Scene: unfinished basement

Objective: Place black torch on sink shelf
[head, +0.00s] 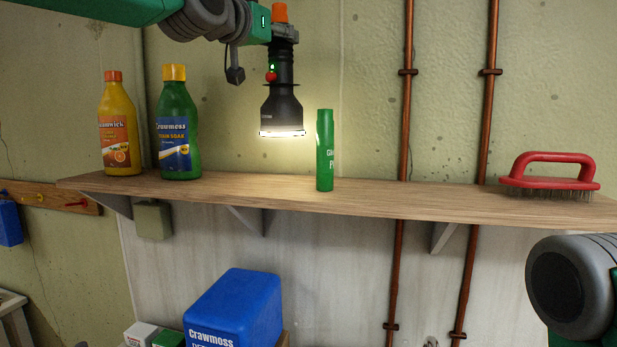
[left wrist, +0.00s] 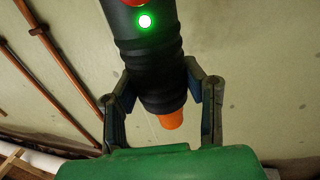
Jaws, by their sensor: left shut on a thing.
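The black torch (head: 281,105) hangs upright with its lit lens facing down, above the wooden sink shelf (head: 420,198). A gap shows between the lens and the shelf. My left gripper (head: 284,36) comes in from the upper left and is shut around the torch's upper end, near its orange tail cap. In the left wrist view the torch (left wrist: 143,50) sits between the two fingers of my left gripper (left wrist: 165,98), with its green light showing. The right gripper is out of view; only part of my right arm shows at the lower right.
An orange-yellow bottle (head: 120,125) and a green soap bottle (head: 178,130) stand on the shelf's left part. A green tube (head: 325,150) stands just right of the torch. A red-handled brush (head: 550,172) lies at the right end. The shelf between tube and brush is clear.

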